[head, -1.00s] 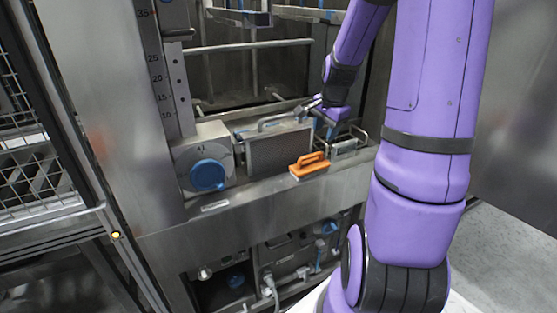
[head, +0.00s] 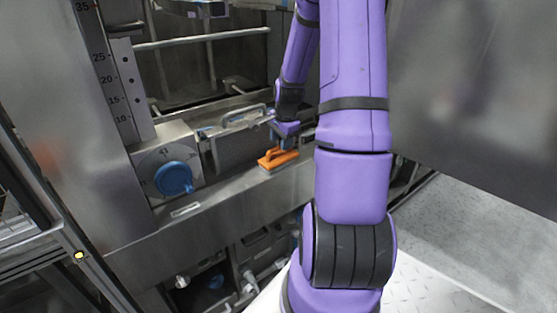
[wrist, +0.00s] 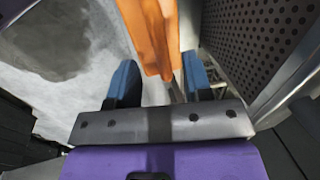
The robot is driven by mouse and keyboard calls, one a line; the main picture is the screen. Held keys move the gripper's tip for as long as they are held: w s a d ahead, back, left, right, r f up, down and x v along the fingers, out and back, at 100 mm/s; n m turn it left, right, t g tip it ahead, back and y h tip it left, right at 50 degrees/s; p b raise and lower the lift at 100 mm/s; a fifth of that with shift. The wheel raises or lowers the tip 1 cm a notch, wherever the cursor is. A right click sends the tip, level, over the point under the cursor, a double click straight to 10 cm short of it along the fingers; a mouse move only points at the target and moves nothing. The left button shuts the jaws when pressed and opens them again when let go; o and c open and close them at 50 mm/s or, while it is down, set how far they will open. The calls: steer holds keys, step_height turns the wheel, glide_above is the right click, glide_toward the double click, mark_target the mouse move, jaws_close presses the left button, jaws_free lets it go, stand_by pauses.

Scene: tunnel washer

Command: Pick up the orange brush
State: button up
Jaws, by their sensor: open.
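The orange brush (head: 278,158) lies on the steel ledge in front of the perforated metal box. My gripper (head: 284,140) is right at the brush, partly hidden behind it and by my arm. In the wrist view the orange brush (wrist: 152,35) reaches down from the top edge toward the space between the two blue fingertips. My gripper (wrist: 158,82) is open there, with one finger on each side of the brush's near end. I cannot tell whether either finger touches it.
A perforated metal box (head: 236,145) with a handle stands just behind the brush, close to the right finger in the wrist view. A blue round knob (head: 174,178) is to the left.

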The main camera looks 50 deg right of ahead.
mark_target(279, 147)
steer(key=f, duration=0.2)
steer(key=w+f, duration=0.1)
steer(key=f, duration=0.1)
steer(key=shift+d, duration=0.15)
jaws_close()
steer(key=shift+r, duration=0.15)
